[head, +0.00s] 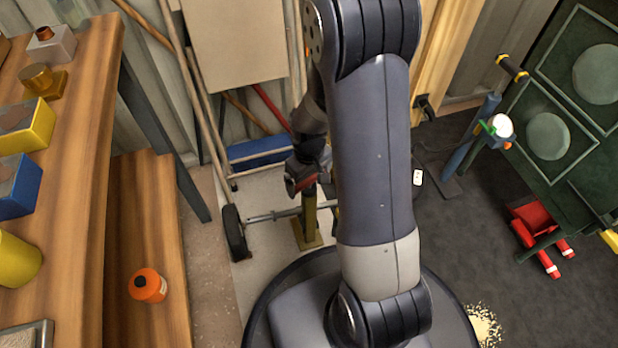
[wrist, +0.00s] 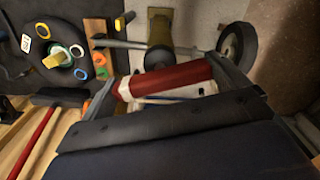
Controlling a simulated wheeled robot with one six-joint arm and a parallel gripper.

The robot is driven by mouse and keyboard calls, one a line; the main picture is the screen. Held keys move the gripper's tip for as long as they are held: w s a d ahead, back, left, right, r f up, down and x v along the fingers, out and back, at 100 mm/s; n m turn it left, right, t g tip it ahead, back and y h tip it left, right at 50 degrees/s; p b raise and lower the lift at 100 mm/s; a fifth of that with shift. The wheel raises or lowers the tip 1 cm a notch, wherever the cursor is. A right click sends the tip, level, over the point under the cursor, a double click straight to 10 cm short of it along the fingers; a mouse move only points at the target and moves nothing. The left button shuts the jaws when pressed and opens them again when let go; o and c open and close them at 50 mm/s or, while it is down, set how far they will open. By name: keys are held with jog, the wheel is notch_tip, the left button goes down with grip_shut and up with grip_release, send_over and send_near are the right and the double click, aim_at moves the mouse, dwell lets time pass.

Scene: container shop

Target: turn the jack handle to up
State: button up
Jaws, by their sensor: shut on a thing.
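The jack (head: 310,215) is a yellow-brown post on a flat foot on the floor, in the middle of the head view, beside a wheeled axle. Its post also shows at the top of the wrist view (wrist: 159,55). The jack handle (wrist: 170,80) is a red cylinder lying across the wrist view, just in front of the post. My gripper (wrist: 168,88) is shut on this handle, with a finger at each side of it. In the head view my gripper (head: 303,178) is at the top of the post, partly hidden by its own wrist.
A wheel (head: 236,234) and axle stand left of the jack. A blue box (head: 262,151) and leaning poles are behind. Dark floor is open at right, before a red item (head: 536,222).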

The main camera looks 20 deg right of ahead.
jog(key=shift+r+m+p, duration=0.15)
jog(key=shift+m+p, duration=0.45)
jog(key=shift+m, duration=0.4)
jog(key=shift+m+p, duration=0.3)
jog(key=shift+m, duration=0.9)
jog(key=o, duration=0.6)
notch_tip(320, 180, up, 11)
jog(key=p, duration=0.5)
jog(key=shift+f, duration=0.2)
jog(key=shift+f, duration=0.1)
